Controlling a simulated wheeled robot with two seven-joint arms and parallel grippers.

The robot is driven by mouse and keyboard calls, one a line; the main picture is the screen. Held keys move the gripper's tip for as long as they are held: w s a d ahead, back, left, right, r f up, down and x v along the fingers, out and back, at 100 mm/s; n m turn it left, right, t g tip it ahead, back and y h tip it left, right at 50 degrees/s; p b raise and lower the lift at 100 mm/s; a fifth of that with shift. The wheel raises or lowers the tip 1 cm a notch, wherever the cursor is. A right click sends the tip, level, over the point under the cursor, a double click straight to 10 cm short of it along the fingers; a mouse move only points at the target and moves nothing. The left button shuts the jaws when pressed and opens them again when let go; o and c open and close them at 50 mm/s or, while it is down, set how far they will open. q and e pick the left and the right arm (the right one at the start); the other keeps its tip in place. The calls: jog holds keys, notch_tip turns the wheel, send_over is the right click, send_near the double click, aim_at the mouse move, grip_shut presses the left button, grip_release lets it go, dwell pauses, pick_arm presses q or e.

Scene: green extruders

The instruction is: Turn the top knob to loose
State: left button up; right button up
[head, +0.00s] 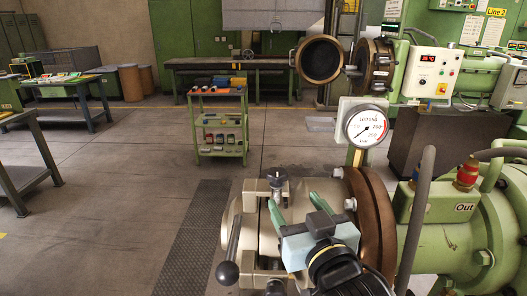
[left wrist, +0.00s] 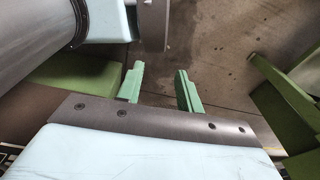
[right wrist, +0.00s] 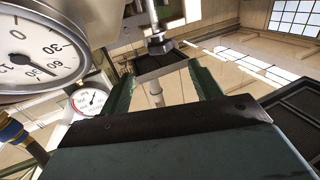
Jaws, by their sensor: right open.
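The top knob (head: 277,174) is a small dark cap on a metal stem, upright on top of the extruder's clamp head. My right gripper (head: 296,204) is open, its green fingers just in front of and to the right of the knob's stem in the head view. Whether they touch it I cannot tell. In the right wrist view, a metal stem with a nut-like collar (right wrist: 158,44) shows beyond the open fingers; I cannot tell if it is the knob's. My left gripper (left wrist: 160,82) is open and empty in the left wrist view, above the floor. It does not show in the head view.
A pressure gauge (head: 366,126) stands behind and right of the right gripper. A brown flange (head: 372,215) and the green extruder body (head: 455,245) lie to the right. A black ball-ended lever (head: 228,271) sticks out at the left. Open floor (head: 110,185) lies left.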

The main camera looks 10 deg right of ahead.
send_near(274, 168)
jog(key=w, duration=0.2)
jog(key=shift+w+d+p, duration=0.1)
jog(key=shift+w+p, duration=0.2)
jog(key=shift+p, duration=0.1)
jog(key=w, duration=0.7)
jog(key=shift+w+f+p, duration=0.2)
jog(key=shift+w+p, duration=0.05)
jog(key=shift+p, duration=0.05)
pick_arm(q)
jog(key=shift+s+r, duration=0.55)
jog(key=shift+r, duration=0.15)
